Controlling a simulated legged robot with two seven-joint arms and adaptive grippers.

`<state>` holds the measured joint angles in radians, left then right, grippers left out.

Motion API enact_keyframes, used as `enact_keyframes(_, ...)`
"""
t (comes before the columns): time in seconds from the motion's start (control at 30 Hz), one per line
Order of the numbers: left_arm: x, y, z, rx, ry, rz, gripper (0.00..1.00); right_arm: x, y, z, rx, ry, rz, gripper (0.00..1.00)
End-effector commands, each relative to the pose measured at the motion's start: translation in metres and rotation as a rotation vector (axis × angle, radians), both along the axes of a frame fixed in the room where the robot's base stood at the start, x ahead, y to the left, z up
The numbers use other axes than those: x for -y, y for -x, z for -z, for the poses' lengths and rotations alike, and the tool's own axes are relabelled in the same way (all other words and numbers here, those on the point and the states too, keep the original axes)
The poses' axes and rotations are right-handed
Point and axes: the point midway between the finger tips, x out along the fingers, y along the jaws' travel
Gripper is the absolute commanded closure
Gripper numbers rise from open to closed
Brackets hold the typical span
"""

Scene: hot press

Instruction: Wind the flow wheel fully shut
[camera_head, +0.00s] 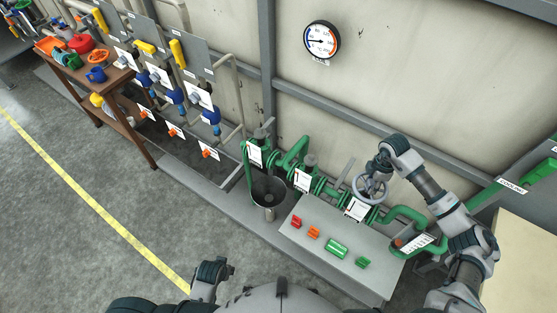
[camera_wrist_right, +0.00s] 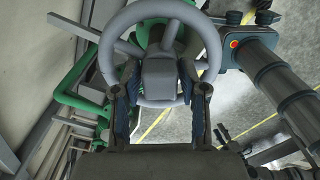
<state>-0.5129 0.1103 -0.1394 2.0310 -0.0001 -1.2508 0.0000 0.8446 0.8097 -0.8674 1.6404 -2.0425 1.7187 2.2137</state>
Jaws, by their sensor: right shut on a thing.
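The flow wheel (camera_head: 369,190) is a grey spoked handwheel above the right part of the green pipe. It fills the top of the right wrist view, where its rim (camera_wrist_right: 111,34) and block-like hub (camera_wrist_right: 160,78) show. My right gripper (camera_head: 377,167) reaches down to the wheel from the right. In the right wrist view its two fingers (camera_wrist_right: 160,105) stand on either side of the hub, closed on the wheel; the exact contact is partly hidden.
A grey panel (camera_head: 312,258) with red, orange and green parts stands in front of the green pipe (camera_head: 293,153). A dark funnel (camera_head: 269,190) is to its left. A pressure gauge (camera_head: 321,40) hangs on the wall. A wooden table (camera_head: 125,75) stands far left. The floor in front is clear.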

Motion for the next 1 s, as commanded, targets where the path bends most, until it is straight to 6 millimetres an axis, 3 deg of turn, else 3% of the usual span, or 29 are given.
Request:
enact_keyframes(0.27,0.0,0.0,-0.001,0.0,0.0,0.0,0.6,0.001,-0.001,-0.001,0.004,0.001,0.023,0.88)
enact_keyframes(0.5,0.0,0.0,-0.032,0.001,0.0,0.0,0.6,0.001,0.0,-0.005,0.001,0.001,0.411,0.88)
enact_keyframes(0.53,0.0,0.0,-0.029,0.001,0.0,0.0,0.6,0.001,-0.001,-0.003,0.004,0.001,0.418,0.53)
enact_keyframes(0.6,0.0,0.0,-0.026,0.001,0.0,0.0,0.6,0.001,-0.001,0.0,0.004,0.001,0.412,0.38)
enact_keyframes(1.0,0.0,0.0,-0.031,0.002,0.0,0.0,0.6,0.0,0.0,-0.007,0.003,0.001,0.407,0.38)
